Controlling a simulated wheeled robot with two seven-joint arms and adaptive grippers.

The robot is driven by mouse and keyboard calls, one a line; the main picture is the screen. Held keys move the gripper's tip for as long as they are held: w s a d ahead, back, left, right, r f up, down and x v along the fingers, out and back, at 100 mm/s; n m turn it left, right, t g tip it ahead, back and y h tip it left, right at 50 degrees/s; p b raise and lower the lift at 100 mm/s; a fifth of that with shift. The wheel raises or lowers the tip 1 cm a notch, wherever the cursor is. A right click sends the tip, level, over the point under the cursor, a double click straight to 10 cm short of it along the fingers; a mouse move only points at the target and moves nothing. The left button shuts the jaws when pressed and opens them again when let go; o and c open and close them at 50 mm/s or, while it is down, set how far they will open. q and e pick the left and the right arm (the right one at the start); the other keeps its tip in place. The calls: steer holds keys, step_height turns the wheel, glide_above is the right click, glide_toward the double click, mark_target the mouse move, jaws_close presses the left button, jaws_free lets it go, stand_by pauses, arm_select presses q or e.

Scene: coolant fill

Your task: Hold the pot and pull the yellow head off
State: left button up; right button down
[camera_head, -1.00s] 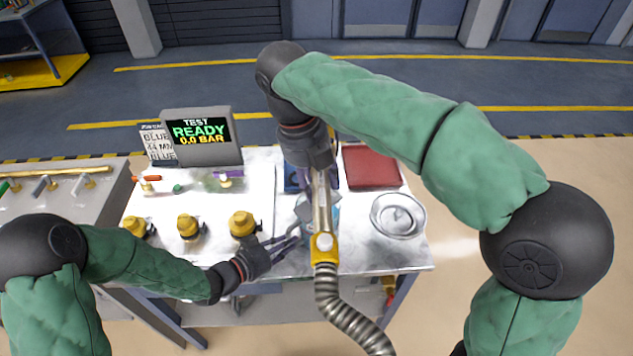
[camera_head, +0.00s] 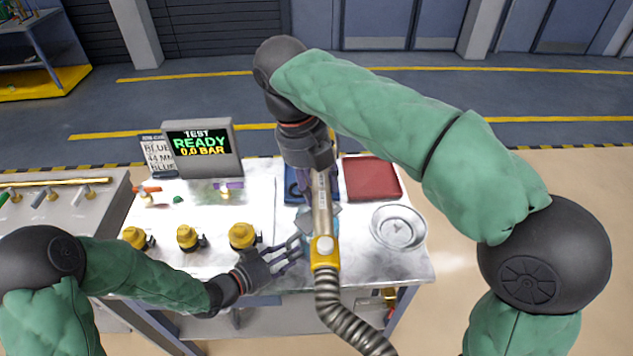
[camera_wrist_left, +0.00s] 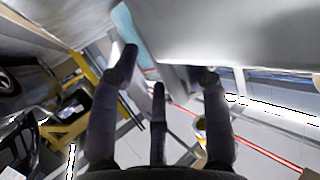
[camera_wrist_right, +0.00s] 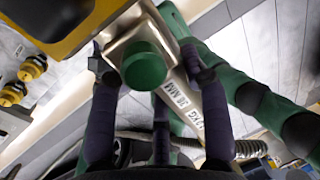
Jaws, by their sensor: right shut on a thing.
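My right gripper (camera_head: 318,180) is shut on the long silver handle (camera_head: 321,205), marked with lettering. In the right wrist view its fingers flank the handle, with a green knob (camera_wrist_right: 144,66) between them. A yellow piece (camera_head: 322,251) sits at the handle's lower end, where a ribbed hose joins. The pale blue pot (camera_head: 303,216) is mostly hidden behind the handle. My left gripper (camera_head: 295,254) is open beside the pot's lower left, fingers spread. A pale blue surface (camera_wrist_left: 130,30) is near one fingertip in the left wrist view.
The ribbed metal hose (camera_head: 343,315) hangs over the bench's front edge. Several yellow-capped fittings (camera_head: 188,238) stand left of my left gripper. A red pad (camera_head: 372,178) and a round metal dish (camera_head: 398,227) lie on the right. The display (camera_head: 203,150) reads READY, 0.0 BAR.

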arm_select(q)
steer(key=shift+a, duration=0.1)
steer(key=v, duration=1.2)
